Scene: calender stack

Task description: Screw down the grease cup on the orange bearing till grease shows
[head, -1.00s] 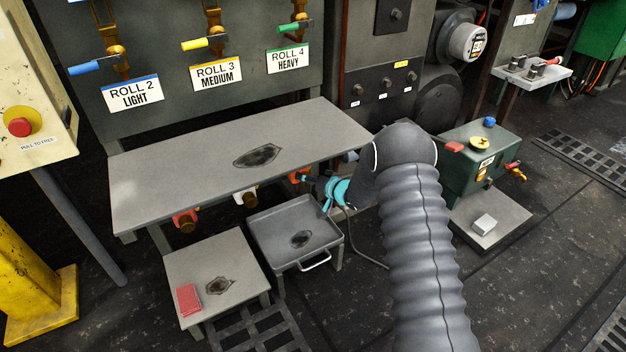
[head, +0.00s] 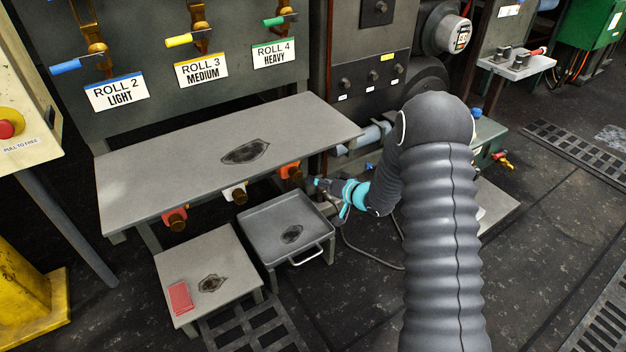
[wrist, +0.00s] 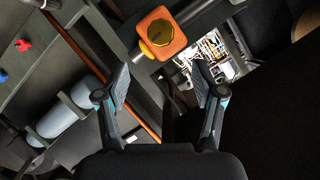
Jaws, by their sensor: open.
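The orange bearing (head: 288,170) sits under the front edge of the grey table, at its right end, with a dark brass-coloured cup on its front. In the wrist view the orange bearing (wrist: 156,39) is a rounded block ahead of my gripper, and the yellowish grease cup (wrist: 160,33) is on its face. My gripper (head: 318,184) is just right of the bearing in the head view. In the wrist view my gripper (wrist: 161,78) is open and empty, its fingers apart and short of the cup. I cannot see any grease.
A red bearing (head: 174,220) and a white one (head: 235,192) sit under the same table edge (head: 180,200). A grey tray (head: 256,225) stands below, beside a low stand (head: 200,250) with a red cloth or pad (head: 180,296). A hose hangs near my arm.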

